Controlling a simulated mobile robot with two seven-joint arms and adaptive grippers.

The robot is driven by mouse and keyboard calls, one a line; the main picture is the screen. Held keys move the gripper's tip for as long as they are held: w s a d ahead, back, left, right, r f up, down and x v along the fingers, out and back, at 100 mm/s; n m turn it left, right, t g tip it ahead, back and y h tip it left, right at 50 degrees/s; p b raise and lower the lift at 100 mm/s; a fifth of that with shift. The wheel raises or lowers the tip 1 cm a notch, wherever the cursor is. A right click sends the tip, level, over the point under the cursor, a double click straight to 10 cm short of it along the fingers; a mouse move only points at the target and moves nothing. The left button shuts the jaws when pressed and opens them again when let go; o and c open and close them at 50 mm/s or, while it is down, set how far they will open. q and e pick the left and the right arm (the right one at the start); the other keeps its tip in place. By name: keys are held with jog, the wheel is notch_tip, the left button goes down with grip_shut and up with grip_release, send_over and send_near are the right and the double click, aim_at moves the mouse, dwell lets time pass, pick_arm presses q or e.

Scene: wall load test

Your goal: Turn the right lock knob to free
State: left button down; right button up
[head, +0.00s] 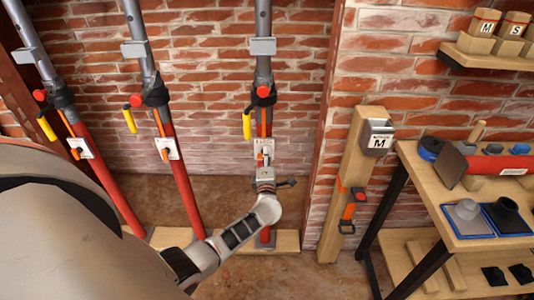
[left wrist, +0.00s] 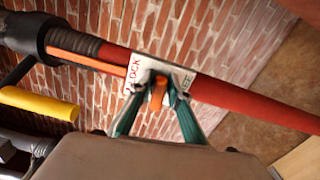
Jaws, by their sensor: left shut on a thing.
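The right prop (head: 265,115) is a grey-and-red pole with a white plate (head: 264,146) on it. My left gripper (head: 265,168) is at this plate. In the left wrist view, the fingers of my left gripper (left wrist: 158,98) are shut on the orange lock knob (left wrist: 158,92). The plate (left wrist: 135,75) reads LOCK on the left of the knob, and partly hidden letters show on its right. The knob stands between the two labels, roughly crosswise to the pole; its exact setting is unclear. My right gripper is out of view.
The middle prop (head: 177,165) and left prop (head: 97,165) carry similar plates. A yellow handle (head: 247,126) hangs beside the right prop, above my gripper.

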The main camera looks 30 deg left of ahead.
pick_arm(q)
jog(key=shift+f+m, duration=0.15)
jog(key=shift+m, duration=0.45)
jog(key=c, duration=2)
grip_release()
jog(key=shift+c, duration=0.2)
jog(key=v, duration=1.2)
